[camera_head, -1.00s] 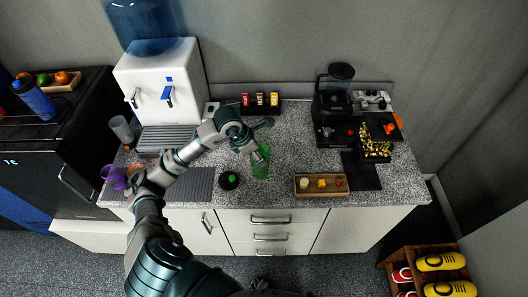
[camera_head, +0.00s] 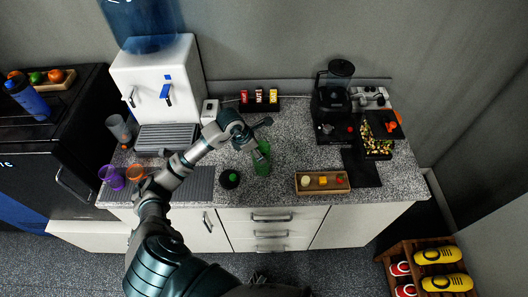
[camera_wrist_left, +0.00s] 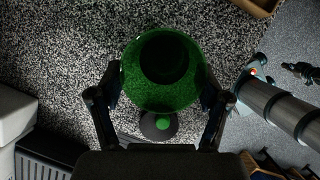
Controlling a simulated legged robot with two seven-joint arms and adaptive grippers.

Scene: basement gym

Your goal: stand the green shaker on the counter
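The green shaker (camera_head: 263,160) is at the middle of the counter (camera_head: 290,150), under the end of my left arm. In the left wrist view the translucent shaker (camera_wrist_left: 185,92) sits between the two fingers of my left gripper (camera_wrist_left: 162,88), which press at its sides. Its round dark middle faces the camera. In the head view it looks near upright with a slight lean. I cannot tell whether its base touches the counter. The left gripper (camera_head: 257,150) is partly hidden by its own wrist. My right gripper is not in view.
A black round piece with a green knob (camera_head: 230,179) lies just left of the shaker. A wooden tray (camera_head: 322,191) is to the right, a rack of small boxes (camera_head: 260,107) behind. The water dispenser (camera_head: 155,80) stands left, the coffee grinder (camera_head: 333,105) right. Speckled counter between is clear.

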